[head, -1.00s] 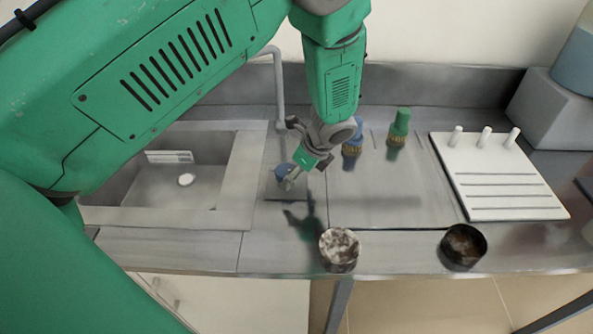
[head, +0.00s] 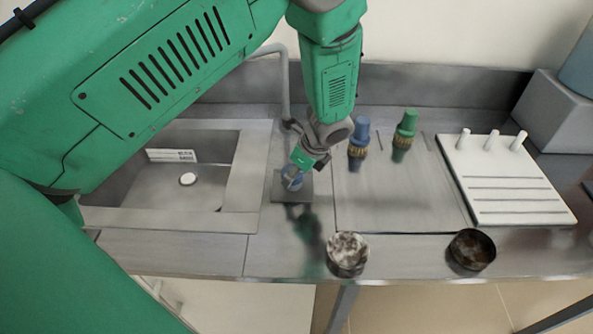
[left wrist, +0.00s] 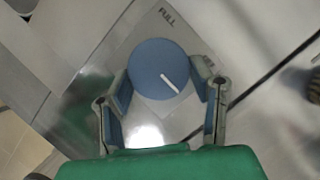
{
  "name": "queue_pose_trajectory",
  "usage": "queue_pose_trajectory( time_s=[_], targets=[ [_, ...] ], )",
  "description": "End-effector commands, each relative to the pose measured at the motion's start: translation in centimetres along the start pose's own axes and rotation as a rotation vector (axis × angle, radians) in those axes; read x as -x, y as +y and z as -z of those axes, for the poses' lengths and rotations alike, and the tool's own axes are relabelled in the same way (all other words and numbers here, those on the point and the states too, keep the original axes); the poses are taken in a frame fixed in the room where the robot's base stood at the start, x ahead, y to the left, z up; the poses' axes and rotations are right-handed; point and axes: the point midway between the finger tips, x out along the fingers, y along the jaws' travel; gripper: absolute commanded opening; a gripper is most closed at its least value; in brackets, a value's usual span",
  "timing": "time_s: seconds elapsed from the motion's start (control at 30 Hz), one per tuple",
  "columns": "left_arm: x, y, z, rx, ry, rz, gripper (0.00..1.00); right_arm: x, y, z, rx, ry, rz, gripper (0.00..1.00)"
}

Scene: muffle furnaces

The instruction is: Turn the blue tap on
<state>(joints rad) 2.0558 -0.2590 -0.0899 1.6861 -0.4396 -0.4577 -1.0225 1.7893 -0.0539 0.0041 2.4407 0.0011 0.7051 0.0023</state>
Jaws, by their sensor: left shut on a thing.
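The blue tap (head: 292,180) is a round knob on a small square plate (head: 289,198) on the counter, just right of the sink. In the left wrist view the blue knob (left wrist: 160,70) has a white line on its top, and the word FULL is printed on the plate beyond it. My left gripper (head: 297,176) points down at the knob. In the left wrist view its two fingers (left wrist: 164,92) stand on either side of the knob, shut on it. My right gripper is not in view.
The sink (head: 232,190) lies to the left with a grey spout (head: 284,85) behind. A blue bottle (head: 359,135) and a green bottle (head: 405,130) stand right. Two round pots (head: 347,254) (head: 472,250) sit at the front edge. A white pegged board (head: 510,190) lies far right.

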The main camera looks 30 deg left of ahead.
Motion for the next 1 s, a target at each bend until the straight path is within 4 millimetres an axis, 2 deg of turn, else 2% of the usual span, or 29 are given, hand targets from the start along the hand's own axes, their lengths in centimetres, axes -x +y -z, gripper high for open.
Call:
queue_pose_trajectory(
  time_s=[0.47,0.67,1.0],
  targets=[
    [0.1,-0.51,-0.35,0.05,0.0,-0.013,0.2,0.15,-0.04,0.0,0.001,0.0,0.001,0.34],
    [0.08,-0.61,-0.48,0.161,-0.001,-0.058,0.2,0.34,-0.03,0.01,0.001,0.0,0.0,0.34],
    [-0.02,-0.81,-0.77,0.45,-0.001,-0.177,0.2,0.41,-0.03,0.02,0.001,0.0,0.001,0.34]
  ],
)
